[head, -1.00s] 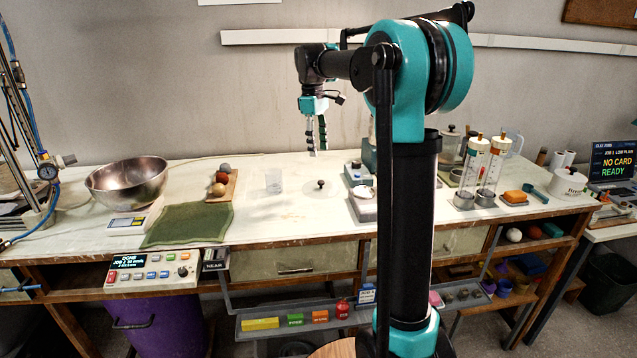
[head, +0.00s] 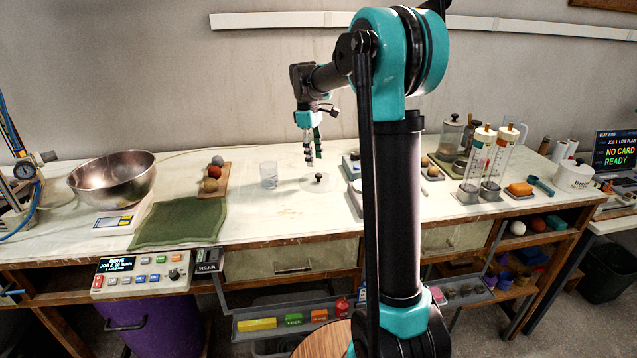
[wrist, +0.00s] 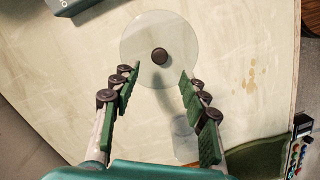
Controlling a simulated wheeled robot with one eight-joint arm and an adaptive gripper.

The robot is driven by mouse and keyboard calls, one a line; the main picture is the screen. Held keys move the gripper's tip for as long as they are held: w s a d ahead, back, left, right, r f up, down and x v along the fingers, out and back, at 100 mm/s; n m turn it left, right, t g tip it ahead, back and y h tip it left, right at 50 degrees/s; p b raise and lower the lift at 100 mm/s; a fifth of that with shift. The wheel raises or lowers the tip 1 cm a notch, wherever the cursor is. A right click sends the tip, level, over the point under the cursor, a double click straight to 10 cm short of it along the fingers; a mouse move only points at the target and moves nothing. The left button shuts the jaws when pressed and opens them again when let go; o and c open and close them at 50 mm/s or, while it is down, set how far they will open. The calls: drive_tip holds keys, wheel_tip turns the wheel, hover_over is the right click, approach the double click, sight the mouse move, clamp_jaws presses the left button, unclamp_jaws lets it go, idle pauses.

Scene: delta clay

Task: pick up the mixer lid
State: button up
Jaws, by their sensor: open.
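The mixer lid is a clear round disc (wrist: 180,32) with a dark knob (wrist: 159,56) at its centre, lying flat on the pale bench. In the head view the lid (head: 317,186) is faint, and its knob (head: 319,177) stands out near the middle of the bench. My gripper (head: 314,163) is above the lid with its fingers pointing down. In the wrist view my gripper (wrist: 161,72) is open and empty. Its two green-padded fingertips appear on either side of the space just below the knob, overlapping the disc's lower part in the picture. Their height above it is hard to tell.
A clear beaker (head: 269,175) stands left of the lid; it also shows between the fingers in the wrist view (wrist: 185,145). A wooden strip with several balls (head: 211,185) and a green cloth (head: 180,223) lie further left. Grey equipment (head: 352,168) stands close on the right.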

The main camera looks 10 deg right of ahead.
sight(318, 174)
drive_tip(key=shift+s+d+f, duration=0.1)
drive_tip(key=shift+d+f, duration=0.1)
drive_tip(key=shift+f, duration=0.85)
drive_tip(key=shift+s+d+f, duration=0.1)
drive_tip(key=shift+d+f, duration=0.1)
drive_tip(key=shift+f, duration=0.9)
drive_tip(key=shift+s+d+f, duration=0.1)
drive_tip(key=shift+d+f, duration=0.1)
drive_tip(key=shift+f, duration=0.85)
drive_tip(key=shift+c, duration=0.4)
clamp_jaws()
